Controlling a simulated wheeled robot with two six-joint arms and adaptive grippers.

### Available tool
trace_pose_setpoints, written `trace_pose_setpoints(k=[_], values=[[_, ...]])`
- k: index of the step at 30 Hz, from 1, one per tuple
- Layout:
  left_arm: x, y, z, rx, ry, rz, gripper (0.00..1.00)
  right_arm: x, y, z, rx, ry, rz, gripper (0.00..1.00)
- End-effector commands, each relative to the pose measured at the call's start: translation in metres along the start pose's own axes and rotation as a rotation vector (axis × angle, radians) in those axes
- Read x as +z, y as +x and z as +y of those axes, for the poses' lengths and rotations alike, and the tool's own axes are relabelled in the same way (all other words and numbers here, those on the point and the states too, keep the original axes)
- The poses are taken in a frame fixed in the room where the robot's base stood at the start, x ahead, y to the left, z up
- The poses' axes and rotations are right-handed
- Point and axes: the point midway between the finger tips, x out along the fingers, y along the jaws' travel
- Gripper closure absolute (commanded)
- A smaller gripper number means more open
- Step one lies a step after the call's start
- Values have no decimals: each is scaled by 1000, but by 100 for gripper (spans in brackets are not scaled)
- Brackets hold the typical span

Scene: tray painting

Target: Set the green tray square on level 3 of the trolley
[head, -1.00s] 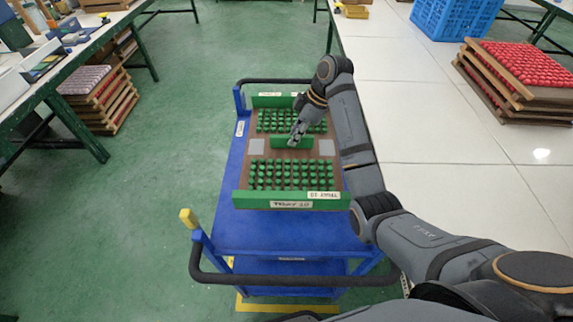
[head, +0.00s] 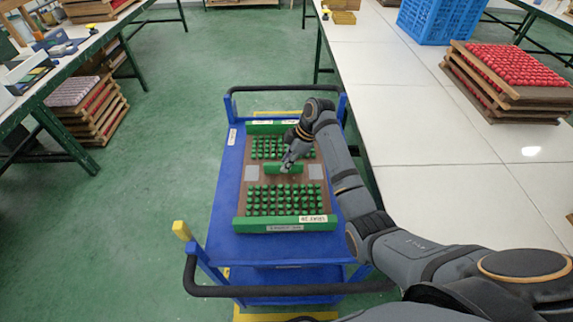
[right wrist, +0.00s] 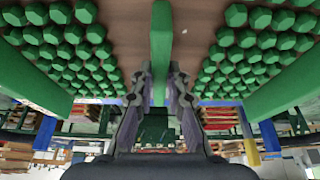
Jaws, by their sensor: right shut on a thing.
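The green tray (head: 227,205) has a brown base, green end walls and rows of green pegs. It is over the top deck of the blue trolley (head: 222,240), roughly in line with it; whether it touches the deck I cannot tell. My right gripper (head: 287,165) is shut on the tray's green middle bar (head: 271,168). In the right wrist view the fingers (right wrist: 160,90) stand either side of the green bar (right wrist: 161,45), with pegs on both sides. My left gripper is not in view.
The trolley has black handles (head: 285,290) at front and back. A white table (head: 440,140) stands close on the right, with a blue crate (head: 440,20) and red-topped trays (head: 510,75). A bench (head: 75,90) is at left. Green floor lies between.

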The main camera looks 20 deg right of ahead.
Motion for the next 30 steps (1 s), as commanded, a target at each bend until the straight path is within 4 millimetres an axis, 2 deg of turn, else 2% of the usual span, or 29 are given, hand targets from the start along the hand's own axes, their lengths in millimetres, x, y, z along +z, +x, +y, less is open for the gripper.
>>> trace_pose_setpoints(k=[4, 10, 11, 15, 25, 28, 30], values=[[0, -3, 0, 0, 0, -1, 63, 4, 11, 1, 4, -1, 3, 100], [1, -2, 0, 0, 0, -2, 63, 5, 13, 1, 5, -2, 2, 100], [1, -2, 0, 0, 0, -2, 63, 6, 15, 0, 1, 0, 0, 83], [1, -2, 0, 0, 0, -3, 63, 6, 15, 0, 2, 0, 0, 64], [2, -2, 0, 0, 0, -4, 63, 6, 12, 1, 3, 0, 0, 63], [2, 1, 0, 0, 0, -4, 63, 7, 0, 2, 6, -1, -1, 63], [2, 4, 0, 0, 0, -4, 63, 7, -14, 2, 8, -3, -1, 63]])
